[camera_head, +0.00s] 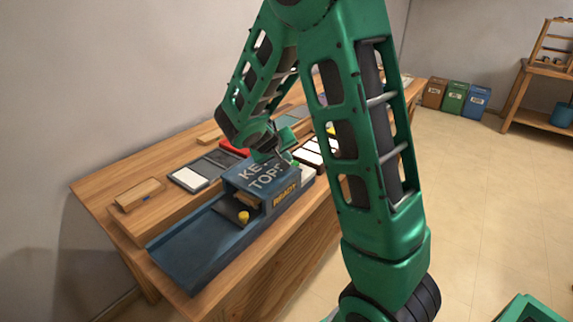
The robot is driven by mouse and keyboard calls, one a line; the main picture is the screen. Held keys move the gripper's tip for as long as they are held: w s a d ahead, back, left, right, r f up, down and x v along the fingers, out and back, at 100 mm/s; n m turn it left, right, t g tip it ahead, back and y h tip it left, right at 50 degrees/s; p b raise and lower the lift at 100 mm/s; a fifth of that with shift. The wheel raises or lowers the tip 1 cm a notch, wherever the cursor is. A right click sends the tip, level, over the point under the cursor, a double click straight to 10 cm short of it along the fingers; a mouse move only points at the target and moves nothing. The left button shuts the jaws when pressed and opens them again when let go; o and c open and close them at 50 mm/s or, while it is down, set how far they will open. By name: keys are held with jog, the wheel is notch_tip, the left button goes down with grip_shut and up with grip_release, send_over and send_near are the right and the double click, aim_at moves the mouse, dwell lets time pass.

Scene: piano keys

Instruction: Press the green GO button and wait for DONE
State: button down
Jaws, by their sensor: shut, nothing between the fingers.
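A blue machine (268,203) stands on the wooden workbench, marked "KEY TOPS" on its top, partly covered by my arm. A yellow "READY" label (286,192) shows on its side. No "DONE" shows. My gripper (284,161) is shut and empty, pointing down at the far right end of the machine's top. I cannot make out the green GO button; a little green shows at the gripper, but I cannot tell what it is. Whether the gripper touches the machine is also unclear.
A blue chute (190,245) slopes from the machine's opening, with a yellow knob (243,217) there. A wooden block (138,194), a white-topped tray (188,179) and a red item (233,148) lie on the workbench (92,190). Several bins stand by the far wall.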

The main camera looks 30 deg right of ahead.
jog(key=shift+s+a+f, duration=0.15)
jog(key=shift+f, duration=0.25)
jog(key=shift+s+a+f, duration=0.15)
jog(key=shift+f, duration=0.25)
jog(key=shift+r, duration=0.15)
dwell(0.4)
jog(key=shift+a+r, duration=0.25)
jog(key=shift+r, duration=0.35)
jog(key=shift+w, duration=0.1)
jog(key=shift+r, duration=0.1)
jog(key=shift+w+r, duration=0.1)
jog(key=shift+r, duration=0.45)
jog(key=shift+d+r, duration=0.15)
jog(key=shift+r, duration=0.95)
jog(key=shift+d+r, duration=0.1)
jog(key=shift+r, duration=0.95)
jog(key=shift+d, duration=0.1)
